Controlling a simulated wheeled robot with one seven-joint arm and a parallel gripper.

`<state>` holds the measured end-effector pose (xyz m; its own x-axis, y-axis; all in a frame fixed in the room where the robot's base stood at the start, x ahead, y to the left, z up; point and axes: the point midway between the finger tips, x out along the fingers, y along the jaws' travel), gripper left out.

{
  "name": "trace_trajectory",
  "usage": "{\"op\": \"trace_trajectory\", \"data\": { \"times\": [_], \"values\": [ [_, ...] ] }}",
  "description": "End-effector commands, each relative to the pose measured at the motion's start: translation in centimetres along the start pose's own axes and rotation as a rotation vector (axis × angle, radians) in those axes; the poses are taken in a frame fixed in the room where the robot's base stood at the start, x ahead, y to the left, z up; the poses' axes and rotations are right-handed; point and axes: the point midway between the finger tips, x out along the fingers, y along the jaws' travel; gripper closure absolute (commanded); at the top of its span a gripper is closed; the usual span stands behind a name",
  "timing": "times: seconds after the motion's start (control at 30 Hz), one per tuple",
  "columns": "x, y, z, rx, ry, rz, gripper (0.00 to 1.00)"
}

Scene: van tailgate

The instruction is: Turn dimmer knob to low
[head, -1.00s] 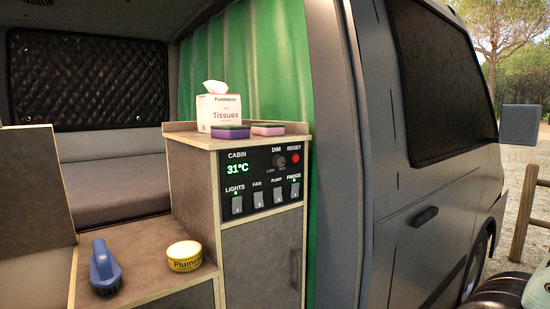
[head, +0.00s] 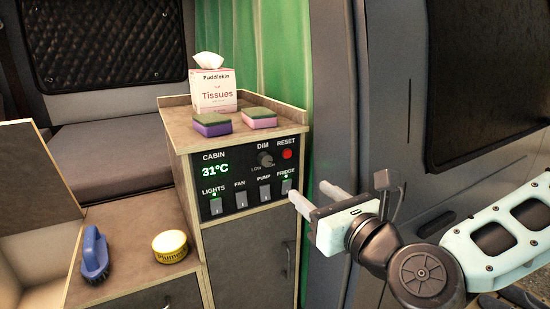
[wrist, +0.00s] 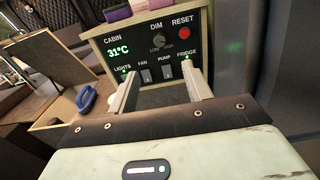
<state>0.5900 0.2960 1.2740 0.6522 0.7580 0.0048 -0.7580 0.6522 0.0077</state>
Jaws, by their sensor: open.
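The dimmer knob (head: 265,160) is a small dark round knob under the DIM label on the black control panel (head: 228,204). LOW is printed at its lower left. In the wrist view the knob (wrist: 158,40) is at the upper middle, with LOW and HIGH below it. My gripper (head: 308,196) is open and empty, to the right of and below the knob, with its fingertips pointing at the panel's right side. In the wrist view my gripper (wrist: 158,84) has its two fingers spread below the knob. It appears apart from the knob.
The panel also has a red RESET button (head: 287,154), a 31°C display (head: 215,169) and several rocker switches. Two sponges (head: 212,124) and a tissue box (head: 214,93) stand on top. A blue brush (head: 94,254) and a yellow tin (head: 170,246) lie on the lower shelf.

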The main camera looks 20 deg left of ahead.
Motion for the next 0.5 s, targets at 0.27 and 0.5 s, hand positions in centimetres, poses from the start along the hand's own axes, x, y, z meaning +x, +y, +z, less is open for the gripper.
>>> {"op": "trace_trajectory", "data": {
  "times": [0.27, 0.5],
  "values": [
    [5.1, 0.2, 0.2, -0.003, 0.003, 0.003, 0.50],
    [10.1, 0.3, 0.3, -0.004, 0.003, 0.004, 0.50]
  ]
}}
